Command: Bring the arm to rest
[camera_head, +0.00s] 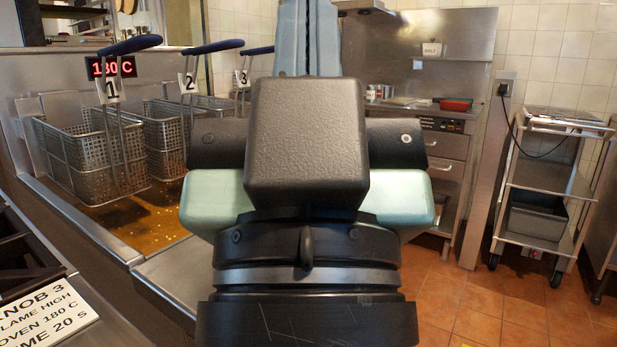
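My arm fills the middle of the head view, with black and pale green links close to the camera. Its upper links rise out of the top of the picture. My gripper does not show, so I cannot see its fingers or whether it holds anything. The arm hides the part of the kitchen behind it.
On the left, wire fry baskets (88,160) numbered 1, 2 and 3 hang over brown oil (150,222). A sign (42,305) lies at the lower left. Tiled floor (480,300) is open.

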